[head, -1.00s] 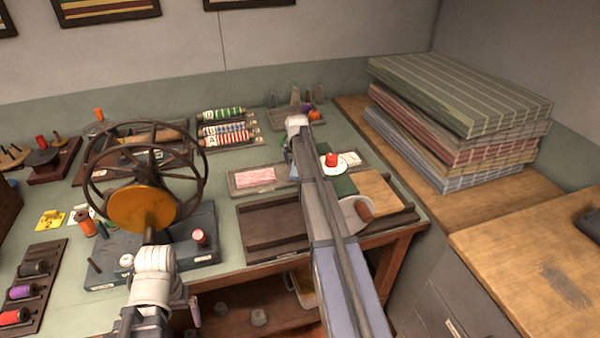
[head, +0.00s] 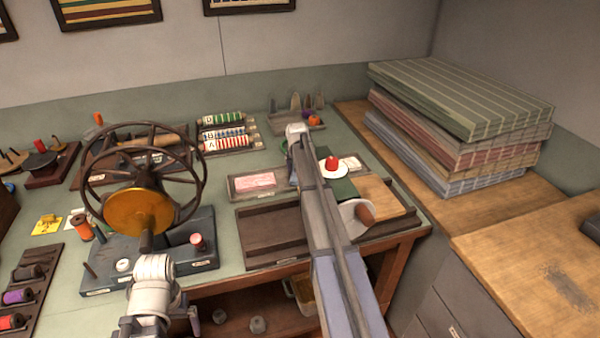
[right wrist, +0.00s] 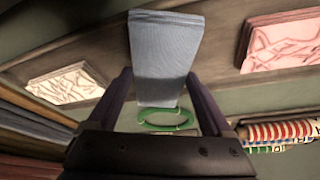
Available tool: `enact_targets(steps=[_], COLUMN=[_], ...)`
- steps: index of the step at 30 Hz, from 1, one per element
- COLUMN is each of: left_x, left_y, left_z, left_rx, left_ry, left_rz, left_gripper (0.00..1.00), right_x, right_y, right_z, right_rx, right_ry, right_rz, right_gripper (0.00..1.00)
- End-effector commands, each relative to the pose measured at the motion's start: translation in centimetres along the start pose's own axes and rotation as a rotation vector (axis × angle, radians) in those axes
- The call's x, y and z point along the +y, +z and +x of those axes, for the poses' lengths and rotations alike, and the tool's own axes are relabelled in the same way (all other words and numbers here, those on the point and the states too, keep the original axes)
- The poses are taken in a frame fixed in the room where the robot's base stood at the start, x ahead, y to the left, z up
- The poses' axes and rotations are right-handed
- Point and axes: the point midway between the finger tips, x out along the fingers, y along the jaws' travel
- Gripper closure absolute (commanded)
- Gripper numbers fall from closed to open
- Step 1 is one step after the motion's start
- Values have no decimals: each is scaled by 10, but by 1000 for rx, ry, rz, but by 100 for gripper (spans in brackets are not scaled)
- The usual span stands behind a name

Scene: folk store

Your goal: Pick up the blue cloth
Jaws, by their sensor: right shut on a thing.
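The blue cloth (right wrist: 166,40) is a folded, pale blue strip in the right wrist view, between the two fingers of my right gripper (right wrist: 158,78). The gripper is shut on it. The cloth's far end reaches past the fingertips over the tray. In the head view, my right arm hides the gripper and nearly all of the cloth. My left arm comes up from the bottom left in the head view, but its fingers do not show.
A wheel (head: 140,170) and several striped spools (head: 222,131) occupy the bench. A green ring (right wrist: 165,118) lies near the cloth.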

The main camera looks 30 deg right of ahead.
Motion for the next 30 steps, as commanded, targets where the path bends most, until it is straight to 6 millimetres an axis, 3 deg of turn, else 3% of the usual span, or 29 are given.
enact_targets(steps=[2, 4, 14, 20, 30], left_x=[0, 0, -1, -3, -8], left_y=[0, 0, 0, 2, 5], left_z=[0, 0, -7, -27, -79], left_rx=[0, 0, 0, 0, 0], left_ry=[0, 0, 0, 0, 0], left_rz=[0, 0, 0, 0, 0], left_gripper=[0, 0, 0, 0, 0], right_x=[0, 0, 0, 0, 0], right_y=[0, 0, -3, -10, -30], right_z=[0, 0, -7, -25, -73], right_rx=[0, 0, 0, 0, 0], right_ry=[0, 0, 0, 0, 0], right_rz=[0, 0, 0, 0, 0], right_gripper=[72, 81, 81, 81, 81])
